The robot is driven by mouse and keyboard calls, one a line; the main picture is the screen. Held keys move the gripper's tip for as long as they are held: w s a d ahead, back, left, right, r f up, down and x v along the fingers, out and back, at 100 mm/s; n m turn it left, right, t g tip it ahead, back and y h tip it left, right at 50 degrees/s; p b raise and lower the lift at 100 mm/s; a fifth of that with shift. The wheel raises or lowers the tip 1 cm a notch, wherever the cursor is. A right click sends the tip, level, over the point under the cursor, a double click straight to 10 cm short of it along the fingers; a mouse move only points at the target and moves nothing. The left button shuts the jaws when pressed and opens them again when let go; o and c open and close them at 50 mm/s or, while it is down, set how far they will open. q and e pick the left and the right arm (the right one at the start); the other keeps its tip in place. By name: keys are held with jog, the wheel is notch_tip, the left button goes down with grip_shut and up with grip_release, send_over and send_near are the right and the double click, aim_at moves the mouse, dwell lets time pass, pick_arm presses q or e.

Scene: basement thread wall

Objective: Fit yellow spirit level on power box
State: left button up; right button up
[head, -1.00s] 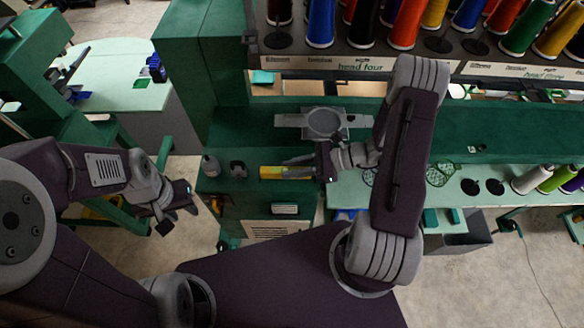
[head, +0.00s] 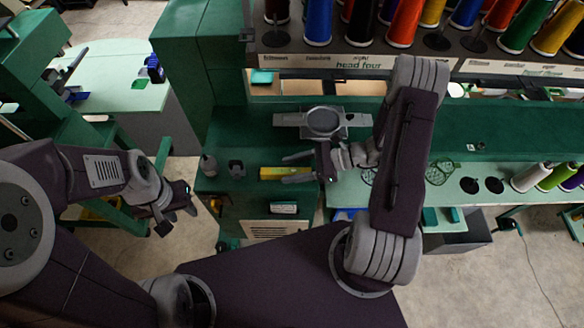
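The yellow spirit level (head: 279,172), with a greenish part, lies flat on top of the green box (head: 228,187), which seems to be the power box. My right gripper (head: 291,168) reaches in from the right at the level's right end. Its two fingers are spread, one on the far side of the level and one on the near side. I cannot tell whether either finger touches it. The level's right end is partly hidden by the gripper. My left gripper (head: 178,217) hangs left of the box, its fingers apart and empty.
A small grey bottle (head: 209,165) and a dark holder (head: 237,169) stand left of the level. A grey plate with a round disc (head: 324,121) is behind it. Thread cones (head: 405,22) line the rack above. A pale round table (head: 125,75) stands at the far left.

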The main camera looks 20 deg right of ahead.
jog(key=shift+d, duration=0.25)
jog(key=b+v, duration=0.2)
jog(key=v, duration=0.6)
jog(key=shift+d+r, duration=0.2)
jog(key=shift+d, duration=0.05)
